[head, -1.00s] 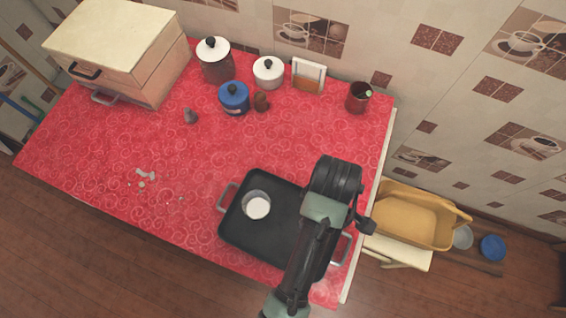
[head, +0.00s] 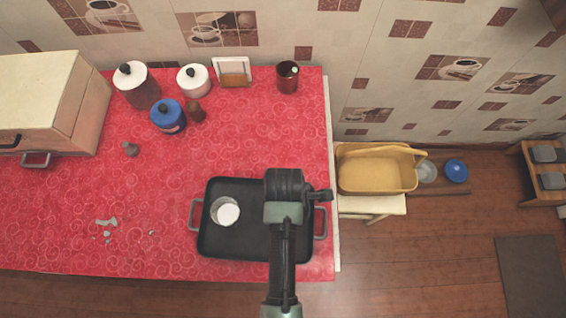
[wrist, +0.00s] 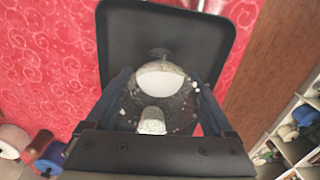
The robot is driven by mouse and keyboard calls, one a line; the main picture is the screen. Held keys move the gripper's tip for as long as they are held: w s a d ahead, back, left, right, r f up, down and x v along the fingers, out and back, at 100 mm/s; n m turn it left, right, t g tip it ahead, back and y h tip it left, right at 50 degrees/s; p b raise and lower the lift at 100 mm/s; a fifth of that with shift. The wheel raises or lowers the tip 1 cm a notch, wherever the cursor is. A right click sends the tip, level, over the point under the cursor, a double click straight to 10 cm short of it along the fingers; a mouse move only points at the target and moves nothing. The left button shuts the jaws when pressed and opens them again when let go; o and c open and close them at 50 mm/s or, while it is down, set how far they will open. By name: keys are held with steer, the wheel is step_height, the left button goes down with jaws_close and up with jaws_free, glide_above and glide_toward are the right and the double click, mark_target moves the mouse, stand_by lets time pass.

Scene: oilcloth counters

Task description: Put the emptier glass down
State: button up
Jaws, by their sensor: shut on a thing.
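My gripper (wrist: 160,92) is shut on a clear, speckled glass (wrist: 178,112), seen between its fingers in the wrist view. A small pale patch shows low in this glass; how much it holds is hard to tell. In the head view my arm hides the held glass, above the right part of the black tray (head: 240,247). Another glass (head: 224,211) with white content stands upright on the tray's left half. White content also shows just beyond the held glass in the wrist view, above the dark tray (wrist: 125,40). Any gap between held glass and tray is hidden.
White shards (head: 105,224) lie on the red counter (head: 60,200) left of the tray. A blue pot (head: 168,118), a white pot (head: 194,80) and a dark red cup (head: 287,78) stand at the back. A yellow basket (head: 375,172) is beyond the right edge.

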steer(key=shift+f, duration=1.85)
steer(key=shift+f, duration=0.15)
steer(key=o, duration=1.5)
